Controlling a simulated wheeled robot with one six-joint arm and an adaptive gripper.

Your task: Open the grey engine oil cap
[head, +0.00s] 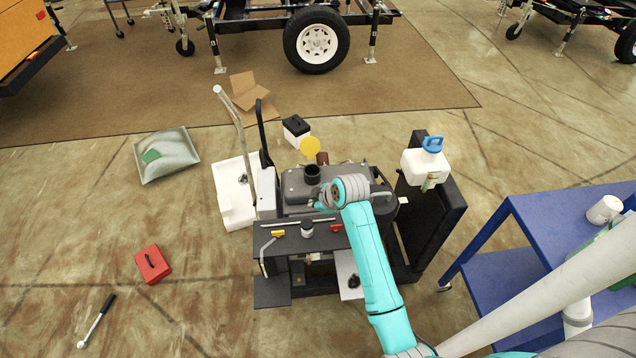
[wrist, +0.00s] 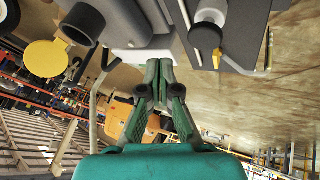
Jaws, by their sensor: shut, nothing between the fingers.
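The dark engine block (head: 350,174) stands in the middle of the head view. On its top is a dark grey upright cylinder (head: 312,173) with a dark round top; in the wrist view it shows at upper left (wrist: 88,20). I cannot tell for sure which part is the grey oil cap. A small white cylinder with a black top (head: 307,229) sits on the front ledge, and also shows in the wrist view (wrist: 207,38). My gripper (head: 320,206) is at the engine's front left, between these two cylinders in the picture. Its fingers (wrist: 159,64) are shut and empty.
A yellow disc (head: 310,148) stands behind the grey cylinder. A white tank with a blue cap (head: 426,166) is at the right. A blue table (head: 545,235) stands further right.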

